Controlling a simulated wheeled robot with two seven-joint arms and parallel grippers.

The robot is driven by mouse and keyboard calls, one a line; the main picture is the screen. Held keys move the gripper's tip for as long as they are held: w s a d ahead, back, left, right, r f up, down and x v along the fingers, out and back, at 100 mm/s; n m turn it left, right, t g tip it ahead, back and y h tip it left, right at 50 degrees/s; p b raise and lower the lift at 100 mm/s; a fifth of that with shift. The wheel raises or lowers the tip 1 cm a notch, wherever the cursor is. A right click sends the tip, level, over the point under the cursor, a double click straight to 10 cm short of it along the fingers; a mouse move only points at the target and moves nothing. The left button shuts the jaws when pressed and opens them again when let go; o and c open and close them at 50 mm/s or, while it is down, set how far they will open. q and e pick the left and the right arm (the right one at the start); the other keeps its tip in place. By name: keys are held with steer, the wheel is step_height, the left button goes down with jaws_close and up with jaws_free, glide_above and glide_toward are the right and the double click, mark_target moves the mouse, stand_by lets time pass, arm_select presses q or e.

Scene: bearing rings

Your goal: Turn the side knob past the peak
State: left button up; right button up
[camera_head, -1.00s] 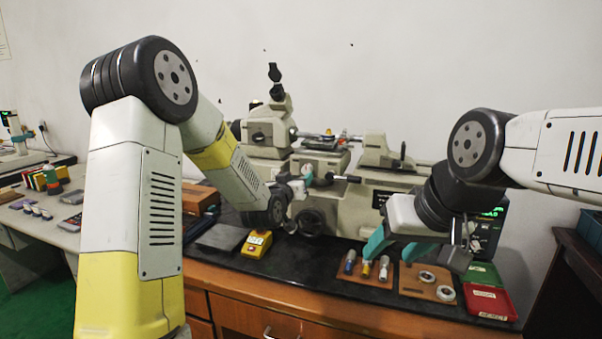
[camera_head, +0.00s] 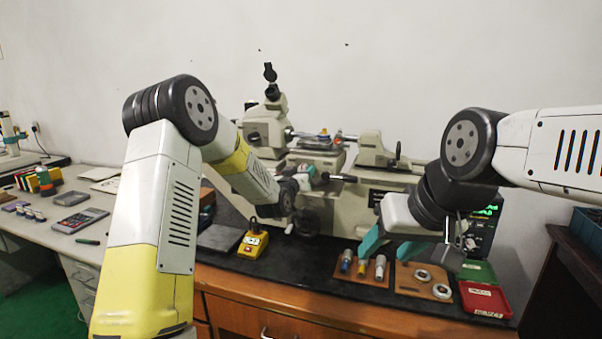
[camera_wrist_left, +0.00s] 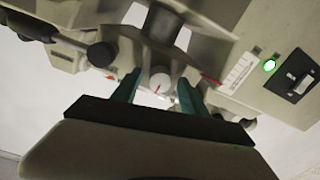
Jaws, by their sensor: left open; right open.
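The side knob (camera_wrist_left: 160,80) is a small pale round knob with a red line on its face. In the left wrist view it sits between the two teal fingers of my open left gripper (camera_wrist_left: 158,92); whether they touch it is unclear. In the head view my left gripper (camera_head: 312,176) is at the front of the beige measuring machine (camera_head: 340,205), mostly hidden by my arm, and the knob is hard to make out. My right gripper (camera_head: 393,248) is open and empty, its teal fingers above the bench's right part.
A yellow control box (camera_head: 252,244) stands on the black bench top, left of a wooden block with several small cylinders (camera_head: 361,268). A board with pale rings (camera_head: 424,283) and a red tray (camera_head: 487,300) lie right.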

arm_select(q)
steer(key=shift+c, duration=0.4)
jaws_close()
steer(key=n, duration=1.8)
steer(key=shift+a+f+g, duration=0.1)
steer(key=shift+g, duration=0.2)
steer(key=shift+n, duration=0.3)
